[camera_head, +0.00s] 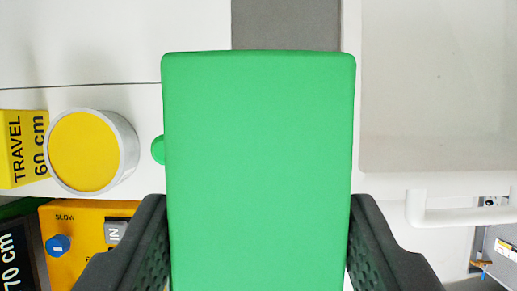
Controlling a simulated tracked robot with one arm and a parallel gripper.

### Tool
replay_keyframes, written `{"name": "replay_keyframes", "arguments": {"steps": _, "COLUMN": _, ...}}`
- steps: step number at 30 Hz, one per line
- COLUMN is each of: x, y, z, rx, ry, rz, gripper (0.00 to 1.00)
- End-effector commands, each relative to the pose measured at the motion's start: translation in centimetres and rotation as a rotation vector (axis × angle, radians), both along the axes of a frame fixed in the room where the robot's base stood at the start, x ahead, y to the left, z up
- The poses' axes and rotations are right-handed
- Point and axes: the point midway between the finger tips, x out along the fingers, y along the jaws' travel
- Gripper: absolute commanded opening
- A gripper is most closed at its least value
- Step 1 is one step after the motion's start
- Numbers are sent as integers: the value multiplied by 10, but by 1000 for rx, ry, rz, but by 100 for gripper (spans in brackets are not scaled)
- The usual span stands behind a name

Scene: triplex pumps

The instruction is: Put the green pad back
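The green pad (260,165) is a large flat green block with rounded corners, filling the middle of the head camera view. My gripper (259,240) has one dark textured finger on each side of the pad's lower part, and both press against its edges. The pad hides what lies directly behind it. Part of a grey rectangular area (286,25) shows just beyond the pad's top edge.
A yellow-topped round cylinder (85,152) and a yellow block marked TRAVEL 60 cm (22,148) stand at left. A small green round thing (158,150) peeks out beside the pad. An orange panel (85,235) is at lower left. A white tray (352,120) with a handle (455,216) is at right.

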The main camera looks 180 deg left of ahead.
Motion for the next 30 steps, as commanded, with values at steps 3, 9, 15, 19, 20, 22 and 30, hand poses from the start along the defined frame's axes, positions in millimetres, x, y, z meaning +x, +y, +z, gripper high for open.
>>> {"name": "replay_keyframes", "arguments": {"steps": 3, "x": -1, "y": 1, "z": -24, "rx": -2, "ry": 4, "rz": 2, "gripper": 30}}
{"name": "replay_keyframes", "arguments": {"steps": 9, "x": -2, "y": 0, "z": -69, "rx": -2, "ry": 4, "rz": 0, "gripper": 30}}
{"name": "replay_keyframes", "arguments": {"steps": 15, "x": -2, "y": 1, "z": -115, "rx": -3, "ry": 5, "rz": 3, "gripper": 30}}
{"name": "replay_keyframes", "arguments": {"steps": 19, "x": -1, "y": 1, "z": -142, "rx": -2, "ry": 2, "rz": 2, "gripper": 30}}
{"name": "replay_keyframes", "arguments": {"steps": 20, "x": -1, "y": 1, "z": -148, "rx": -2, "ry": 2, "rz": 2, "gripper": 30}}
{"name": "replay_keyframes", "arguments": {"steps": 22, "x": -2, "y": 1, "z": -159, "rx": -3, "ry": 5, "rz": 2, "gripper": 30}}
{"name": "replay_keyframes", "arguments": {"steps": 30, "x": 0, "y": 1, "z": -175, "rx": 0, "ry": -2, "rz": 3, "gripper": 30}}
